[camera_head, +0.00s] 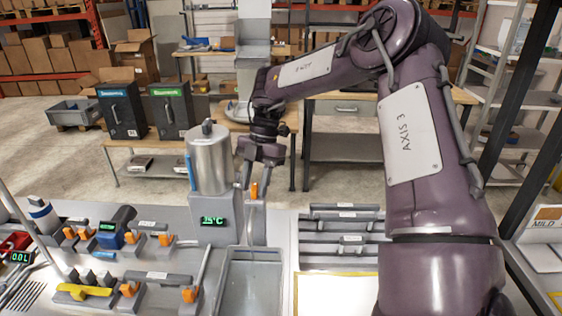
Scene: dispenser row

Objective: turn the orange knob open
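An orange knob (254,191) stands on a grey dispenser post just right of the steel cylinder (210,160), which has a display reading about 15°C. My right gripper (259,181) points down right at this knob, with its two dark fingers spread apart. The knob's top shows between or just in front of the fingertips; I cannot tell whether they touch it. More orange knobs sit on the left of the bench, such as a front one (190,294) beside a long grey lever. My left gripper is not in view.
A clear-walled tray (250,285) lies below the knob. A grey slotted rack (340,240) stands to the right. A yellow handle (84,291) and a blue unit (110,238) crowd the left bench. My purple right arm covers much of the right side.

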